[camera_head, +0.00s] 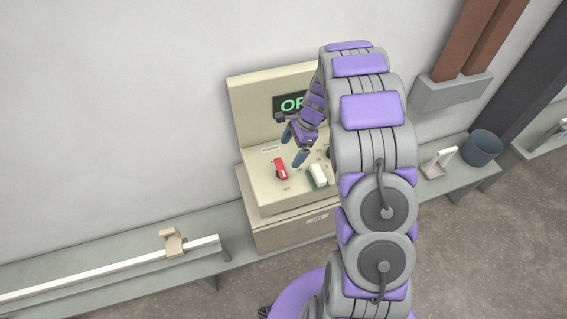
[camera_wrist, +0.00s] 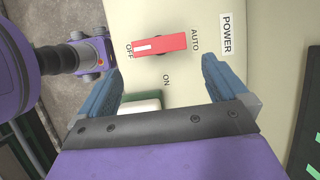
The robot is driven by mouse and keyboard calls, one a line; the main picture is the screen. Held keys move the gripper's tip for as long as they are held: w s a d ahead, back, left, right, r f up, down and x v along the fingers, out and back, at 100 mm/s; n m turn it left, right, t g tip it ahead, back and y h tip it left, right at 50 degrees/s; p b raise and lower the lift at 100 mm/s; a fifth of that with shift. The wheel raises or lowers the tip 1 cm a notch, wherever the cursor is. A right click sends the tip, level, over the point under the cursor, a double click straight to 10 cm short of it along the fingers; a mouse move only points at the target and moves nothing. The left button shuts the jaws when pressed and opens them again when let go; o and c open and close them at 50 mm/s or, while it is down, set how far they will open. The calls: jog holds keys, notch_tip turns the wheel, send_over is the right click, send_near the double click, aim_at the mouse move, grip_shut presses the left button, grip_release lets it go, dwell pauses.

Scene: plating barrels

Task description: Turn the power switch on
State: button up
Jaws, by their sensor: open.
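The power switch is a red rotary knob (camera_head: 281,169) on the front of a cream control box (camera_head: 253,118). In the wrist view the knob (camera_wrist: 160,45) has a white mark at the end by the OFF label; AUTO and ON labels stand around it. A POWER label (camera_wrist: 226,34) is to its right there. My gripper (camera_head: 293,146) is open and empty, just above the knob. In the wrist view its blue fingers (camera_wrist: 162,67) are spread wide, apart from the knob, which lies beyond the gap between them.
A white rocker-like switch (camera_head: 318,174) on a green base sits right of the knob. A dark display (camera_head: 289,104) shows green letters, partly hidden by my arm. A grey bench (camera_head: 105,275) runs along the wall; a dark blue bucket (camera_head: 482,148) stands at right.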

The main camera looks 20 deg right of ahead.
aim_at(282, 167)
jog(key=x, duration=0.7)
jog(key=shift+a+f, duration=0.2)
jog(key=shift+f, duration=0.15)
jog(key=c, duration=0.7)
